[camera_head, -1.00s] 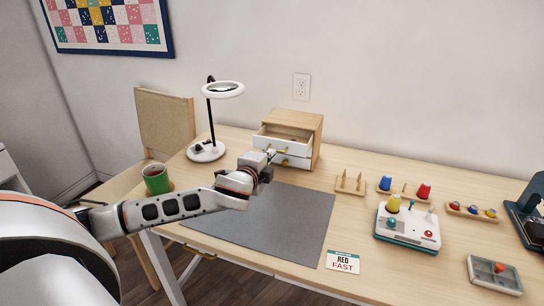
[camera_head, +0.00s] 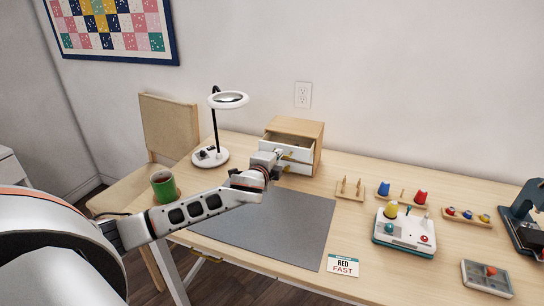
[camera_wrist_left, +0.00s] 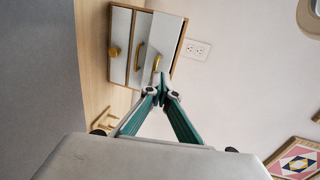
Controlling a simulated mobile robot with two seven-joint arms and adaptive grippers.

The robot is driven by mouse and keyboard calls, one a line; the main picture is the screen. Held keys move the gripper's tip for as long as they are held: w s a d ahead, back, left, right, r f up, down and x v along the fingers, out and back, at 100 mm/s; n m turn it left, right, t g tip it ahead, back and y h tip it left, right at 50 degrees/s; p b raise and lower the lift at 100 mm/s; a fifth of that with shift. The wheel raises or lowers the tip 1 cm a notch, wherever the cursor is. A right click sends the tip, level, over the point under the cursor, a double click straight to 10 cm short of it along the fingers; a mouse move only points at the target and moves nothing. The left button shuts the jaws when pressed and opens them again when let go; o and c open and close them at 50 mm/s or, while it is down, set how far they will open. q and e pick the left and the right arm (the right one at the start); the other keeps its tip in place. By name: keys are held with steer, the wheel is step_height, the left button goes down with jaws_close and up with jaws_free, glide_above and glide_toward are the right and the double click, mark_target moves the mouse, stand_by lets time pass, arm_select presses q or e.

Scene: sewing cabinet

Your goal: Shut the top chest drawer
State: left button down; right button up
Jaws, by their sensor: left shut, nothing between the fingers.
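The small wooden chest (camera_head: 314,133) stands at the back of the table against the wall. Its top drawer (camera_head: 300,152) is partly open, with a dark gap showing above its white front. In the left wrist view the chest (camera_wrist_left: 181,22) appears turned on its side, with the top drawer's front (camera_wrist_left: 165,42) at the right of the other fronts. My left gripper (camera_head: 279,153) is shut and empty at the top drawer's front. In the left wrist view its closed fingertips (camera_wrist_left: 161,82) overlap that front near its gold handle; I cannot tell whether they touch. My right gripper is out of view.
A ring lamp (camera_head: 211,158) stands left of the chest, and a green mug (camera_head: 164,188) stands at the table's left edge. A grey mat (camera_head: 285,225) lies in front. A peg stand (camera_head: 349,190) and several sewing items lie to the right.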

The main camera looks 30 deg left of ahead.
mark_target(283, 148)
arm_select(q)
steer(key=x, duration=0.6)
steer(key=shift+w, duration=0.35)
steer(key=shift+w+a+r, duration=0.1)
steer(key=shift+w, duration=0.25)
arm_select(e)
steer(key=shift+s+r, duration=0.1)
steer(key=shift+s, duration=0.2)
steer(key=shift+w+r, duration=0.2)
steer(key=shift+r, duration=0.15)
arm_select(q)
steer(key=shift+s+p, duration=0.1)
steer(key=shift+p, duration=0.25)
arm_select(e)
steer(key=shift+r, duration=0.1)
